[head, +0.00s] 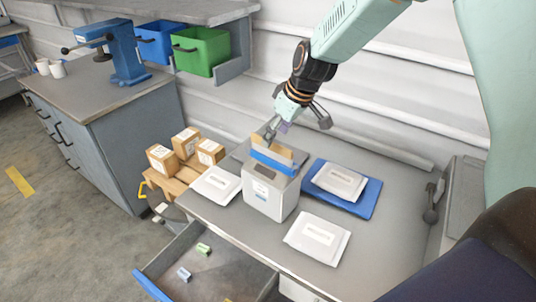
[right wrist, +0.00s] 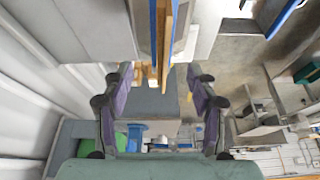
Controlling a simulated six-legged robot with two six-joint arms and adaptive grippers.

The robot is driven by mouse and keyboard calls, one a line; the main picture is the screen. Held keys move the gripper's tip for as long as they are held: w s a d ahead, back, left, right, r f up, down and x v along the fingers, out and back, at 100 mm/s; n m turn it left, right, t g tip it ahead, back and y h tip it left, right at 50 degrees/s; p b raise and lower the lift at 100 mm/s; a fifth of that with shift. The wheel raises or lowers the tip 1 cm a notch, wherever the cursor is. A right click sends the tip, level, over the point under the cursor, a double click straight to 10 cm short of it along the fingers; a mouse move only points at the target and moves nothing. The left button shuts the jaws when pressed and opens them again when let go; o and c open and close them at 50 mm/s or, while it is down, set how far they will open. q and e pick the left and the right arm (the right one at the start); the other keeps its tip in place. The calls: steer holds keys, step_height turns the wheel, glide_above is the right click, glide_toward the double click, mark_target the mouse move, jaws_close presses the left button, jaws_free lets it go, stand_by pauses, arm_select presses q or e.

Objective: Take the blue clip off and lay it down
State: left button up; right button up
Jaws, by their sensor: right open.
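The long blue clip (head: 272,164) lies along the near side of an upright tan paper piece (head: 268,146) at the top of the grey-white box (head: 270,200) on the table. In the right wrist view the blue clip (right wrist: 153,22) is a narrow strip beside the tan edges (right wrist: 167,40), at the top middle. My right gripper (head: 297,130) is open and empty, just behind and above the tan piece. In the right wrist view its fingers (right wrist: 160,78) are spread apart, with the tan edge's end reaching toward the gap between them. Contact cannot be told. My left gripper is not in view.
White packets lie left (head: 217,184) and front right (head: 318,237) of the box; another (head: 341,180) lies on a blue tray (head: 367,204). An open drawer (head: 222,275) holds small green and blue pieces. Cartons (head: 187,141) stand left. Bare tabletop (head: 385,232) shows at right.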

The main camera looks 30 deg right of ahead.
mark_target(271, 150)
steer(key=x, duration=0.2)
steer(key=shift+f, duration=0.45)
steer(key=shift+s+f, duration=0.1)
steer(key=shift+f, duration=0.3)
steer(key=x, duration=0.3)
steer(key=shift+s+a+f, duration=0.15)
steer(key=shift+w+a+f, duration=0.1)
steer(key=shift+w+f, duration=0.35)
steer(key=shift+s+r, duration=0.15)
steer(key=shift+s, duration=0.1)
steer(key=shift+c, duration=1.3)
steer(key=c, duration=0.3)
steer(key=shift+w, duration=0.2)
steer(key=c, duration=0.3)
steer(key=shift+s, duration=0.2)
steer(key=c, duration=0.3)
